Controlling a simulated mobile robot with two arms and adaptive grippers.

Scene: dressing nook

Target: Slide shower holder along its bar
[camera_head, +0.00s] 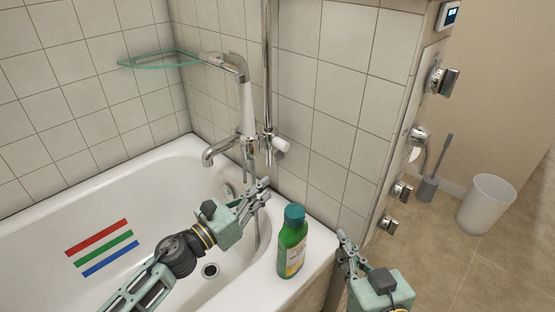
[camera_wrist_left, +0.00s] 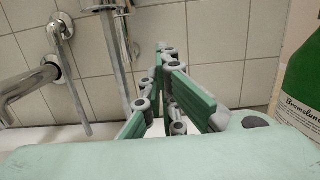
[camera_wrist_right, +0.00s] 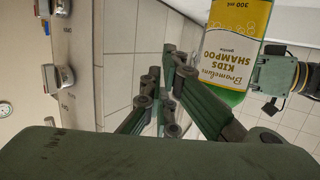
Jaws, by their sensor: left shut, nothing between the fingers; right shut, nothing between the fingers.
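A vertical chrome bar (camera_head: 267,60) runs up the tiled wall behind the tub tap. A holder piece with a pale knob (camera_head: 281,144) appears low on this bar, though its exact join is unclear. A hand shower with a chrome head (camera_head: 226,63) and pale handle (camera_head: 247,102) stands beside the bar. My left gripper (camera_head: 264,187) is shut and empty, below the knob and apart from it; its fingers also show in the left wrist view (camera_wrist_left: 165,85). My right gripper (camera_head: 344,238) is shut and empty, right of the tub corner, near the wall edge.
A green shampoo bottle (camera_head: 292,243) stands on the tub rim between my grippers. The tap spout (camera_head: 218,151) juts left of the bar. A glass shelf (camera_head: 160,59) is on the wall. Control knobs (camera_head: 402,191) line the wall end near my right gripper.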

